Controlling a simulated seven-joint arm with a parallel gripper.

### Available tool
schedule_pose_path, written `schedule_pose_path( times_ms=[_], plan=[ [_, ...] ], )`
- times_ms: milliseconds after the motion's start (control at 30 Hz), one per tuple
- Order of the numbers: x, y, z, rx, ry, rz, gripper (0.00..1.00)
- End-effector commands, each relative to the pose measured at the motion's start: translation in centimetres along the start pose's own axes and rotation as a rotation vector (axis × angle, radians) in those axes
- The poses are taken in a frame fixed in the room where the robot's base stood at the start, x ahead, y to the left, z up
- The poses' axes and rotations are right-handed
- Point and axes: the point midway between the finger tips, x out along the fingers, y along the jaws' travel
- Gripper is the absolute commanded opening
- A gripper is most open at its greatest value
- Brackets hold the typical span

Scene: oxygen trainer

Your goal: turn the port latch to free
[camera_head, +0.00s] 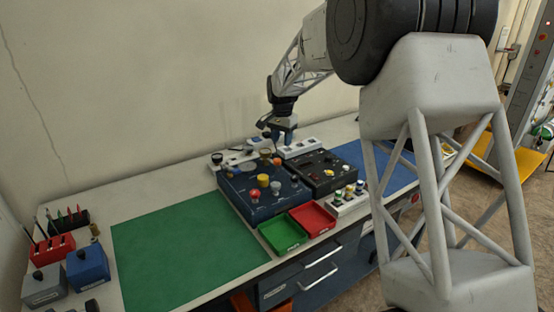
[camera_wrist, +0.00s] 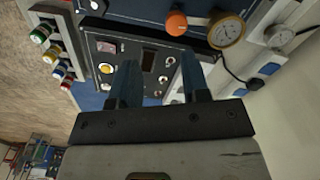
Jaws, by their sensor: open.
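The dark blue trainer box (camera_head: 240,196) sits on the bench with several coloured knobs on top. It also shows at the top of the wrist view (camera_wrist: 140,10), with an orange knob (camera_wrist: 176,22) and a round gauge (camera_wrist: 227,30). A black panel box (camera_head: 318,180) stands to its right. I cannot tell which part is the port latch. My gripper (camera_head: 285,142) is above the back of the boxes. In the wrist view my gripper (camera_wrist: 157,72) is open and empty, its two blue fingers apart over the black panel (camera_wrist: 150,48); they partly hide it.
A green tray (camera_head: 281,244) and a red tray (camera_head: 330,208) stand in front of the boxes. A rack (camera_head: 345,208) of coloured-cap bottles is beside them. White socket strips (camera_head: 300,148) run along the wall. The green mat (camera_head: 190,240) is clear.

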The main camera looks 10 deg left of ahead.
Motion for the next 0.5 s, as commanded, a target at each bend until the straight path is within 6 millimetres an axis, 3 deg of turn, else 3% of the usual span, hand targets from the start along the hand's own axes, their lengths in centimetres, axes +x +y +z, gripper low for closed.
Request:
schedule_pose_path(
  times_ms=[200, 500],
  plan=[
    [1.4, -2.2, -0.4, 0.011, -0.004, 0.004, 0.43],
    [1.5, -2.3, -0.4, 0.013, -0.005, 0.005, 0.43]
  ],
)
